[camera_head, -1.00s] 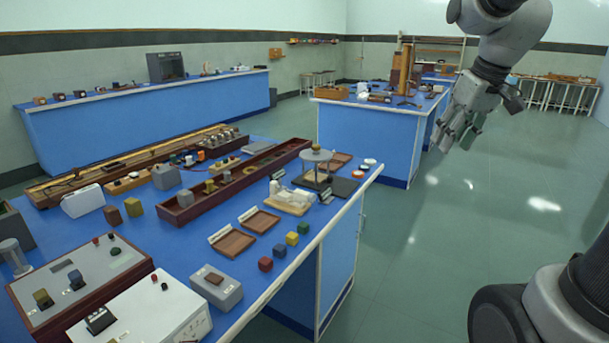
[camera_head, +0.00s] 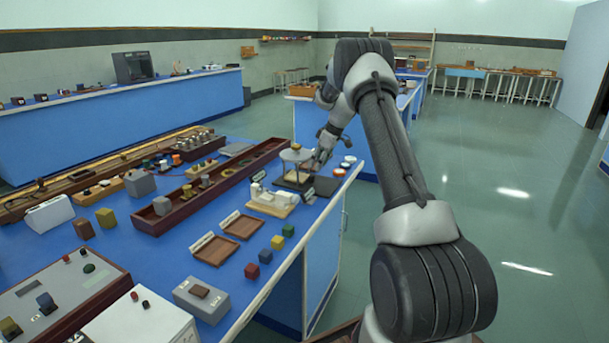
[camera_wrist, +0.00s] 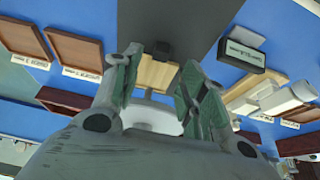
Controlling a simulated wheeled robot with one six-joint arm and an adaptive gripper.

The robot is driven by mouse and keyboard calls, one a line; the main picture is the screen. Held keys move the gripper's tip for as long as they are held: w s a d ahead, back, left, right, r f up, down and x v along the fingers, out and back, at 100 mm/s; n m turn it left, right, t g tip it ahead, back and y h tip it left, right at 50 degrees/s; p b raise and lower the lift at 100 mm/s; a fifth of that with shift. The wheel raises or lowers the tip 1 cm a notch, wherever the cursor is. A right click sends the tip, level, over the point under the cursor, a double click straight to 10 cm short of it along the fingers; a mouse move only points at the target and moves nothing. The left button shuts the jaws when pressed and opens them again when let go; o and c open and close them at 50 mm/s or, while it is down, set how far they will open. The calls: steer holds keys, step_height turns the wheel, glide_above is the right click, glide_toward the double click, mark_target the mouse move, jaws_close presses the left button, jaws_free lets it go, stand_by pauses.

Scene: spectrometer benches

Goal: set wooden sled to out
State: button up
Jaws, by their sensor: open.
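My gripper (camera_wrist: 161,66) is open, with one finger on each side of the pale piece in that picture. I cannot tell whether the fingers touch it. In the head view my gripper (camera_head: 319,160) is over the far end of the near bench, beside a round grey disc (camera_head: 296,154) on a stand. The dark board (camera_head: 323,187) shows below.
A small black label block (camera_wrist: 243,56) stands right of the sled in the wrist view. A cream block set (camera_head: 270,203), wooden trays (camera_head: 243,226) and coloured cubes (camera_head: 277,242) lie nearer on the bench. White-topped discs (camera_head: 345,163) sit near its edge. Open floor lies right.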

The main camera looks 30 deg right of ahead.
mark_target(312, 176)
steer(key=x, duration=0.6)
steer(key=shift+f, duration=0.3)
steer(key=shift+c, duration=0.4)
jaws_close()
